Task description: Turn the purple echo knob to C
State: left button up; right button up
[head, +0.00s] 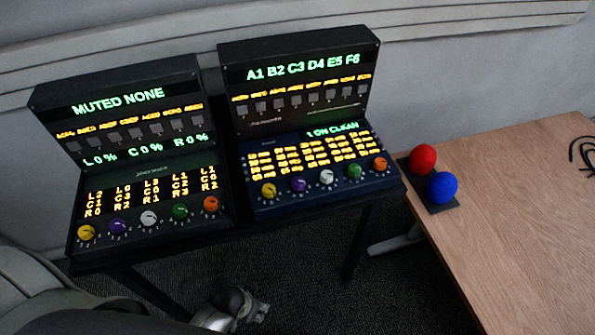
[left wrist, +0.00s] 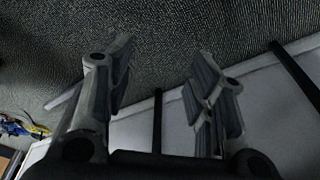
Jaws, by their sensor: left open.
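Two purple knobs show in the head view. One purple knob (head: 299,185) is on the blue-based right console (head: 330,204), whose small display reads "1 ON CLEAN". The other purple knob (head: 118,226) is on the black left console (head: 75,249). The labels beside them are too small to tell which is echo or where each points. My left gripper (head: 257,312) is low in front of the consoles, below and apart from both knobs. In the left wrist view the left gripper (left wrist: 160,68) has its fingers spread with nothing between them. My right gripper is not in view.
Yellow, white, green and orange knobs flank each purple one closely. The consoles stand on a dark-legged stand (head: 355,245). A wooden table (head: 520,220) at right bears a red ball (head: 423,158) and a blue ball (head: 441,186). Carpeted floor lies open between.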

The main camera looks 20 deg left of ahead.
pick_arm(q)
jog(key=w+r+t+p, duration=0.2)
jog(key=w+r+p, duration=0.15)
jog(key=r, duration=2.25)
jog(key=w+d+r+t, duration=0.2)
jog(key=w+r+t, duration=0.4)
jog(key=w+r, duration=0.4)
jog(key=w+d+r+t, duration=0.3)
jog(key=w+r+t, duration=0.3)
jog(key=w+r, duration=0.45)
jog(key=w+d+r+m+t+h, duration=0.1)
jog(key=d+r+m+t+h, duration=0.2)
jog(key=d+r+m+h, duration=0.7)
jog(key=s+d+r+m+g+h, duration=0.4)
jog(key=s+d+m+g+h, duration=0.2)
jog(key=d+m+g+h, duration=0.55)
jog(key=m+g+y, duration=0.2)
jog(key=g+y, duration=0.6)
jog(key=y, duration=1.3)
send_near(298, 180)
jog(key=f+p, duration=0.1)
jog(key=f, duration=0.2)
jog(key=f+p, duration=0.1)
jog(key=f, duration=0.3)
jog(key=shift+s+d+f, duration=0.1)
jog(key=shift+d+f, duration=0.1)
jog(key=shift+f, duration=0.15)
jog(key=shift+f+p, duration=0.3)
jog(key=shift+f, duration=0.45)
